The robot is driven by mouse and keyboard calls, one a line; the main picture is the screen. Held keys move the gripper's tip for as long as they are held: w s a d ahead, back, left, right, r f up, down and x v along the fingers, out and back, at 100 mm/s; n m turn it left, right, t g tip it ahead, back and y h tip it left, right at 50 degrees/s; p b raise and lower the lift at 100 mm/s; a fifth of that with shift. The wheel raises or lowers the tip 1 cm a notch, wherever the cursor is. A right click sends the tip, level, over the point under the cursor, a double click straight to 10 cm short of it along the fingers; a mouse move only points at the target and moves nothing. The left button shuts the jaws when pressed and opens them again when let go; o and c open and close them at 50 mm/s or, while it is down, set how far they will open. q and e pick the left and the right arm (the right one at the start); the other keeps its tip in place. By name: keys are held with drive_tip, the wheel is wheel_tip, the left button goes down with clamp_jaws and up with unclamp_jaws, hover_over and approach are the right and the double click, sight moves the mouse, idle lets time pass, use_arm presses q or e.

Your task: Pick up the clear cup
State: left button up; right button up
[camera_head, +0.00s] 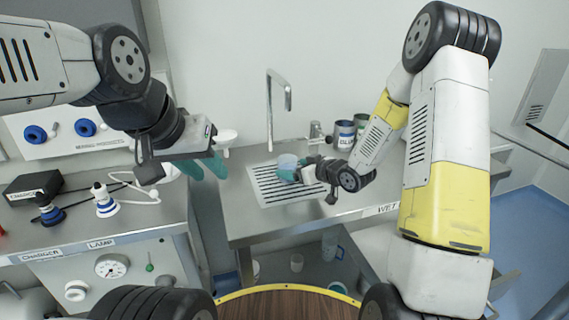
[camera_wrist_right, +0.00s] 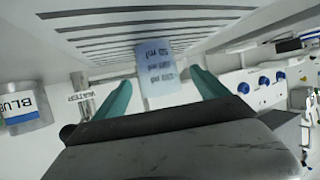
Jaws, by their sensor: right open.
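The clear cup (camera_head: 287,162), a pale bluish see-through beaker, stands on the slotted drain plate (camera_head: 262,192) of the steel bench. In the right wrist view the cup (camera_wrist_right: 156,72) shows printed volume marks and lies between the two teal fingers. My right gripper (camera_head: 290,174) is open at the cup. Its fingers have a gap on either side in the wrist view (camera_wrist_right: 160,90); I cannot tell whether either touches. My left gripper (camera_head: 203,170) hangs open and empty, left of the bench above the gap between the counters.
A can labelled BLUE (camera_head: 344,136) and another can (camera_head: 360,123) stand behind my right forearm. A tall tap (camera_head: 270,110) rises behind the drain plate. The left counter holds a charger (camera_head: 34,187) and a lamp (camera_head: 104,204). A jug (camera_head: 331,246) stands below the bench.

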drive_tip(key=x, duration=0.7)
drive_tip(key=shift+w+f, duration=0.1)
drive_tip(key=shift+w, duration=0.05)
drive_tip(key=shift+c, duration=0.2)
drive_tip(key=c, duration=1.7)
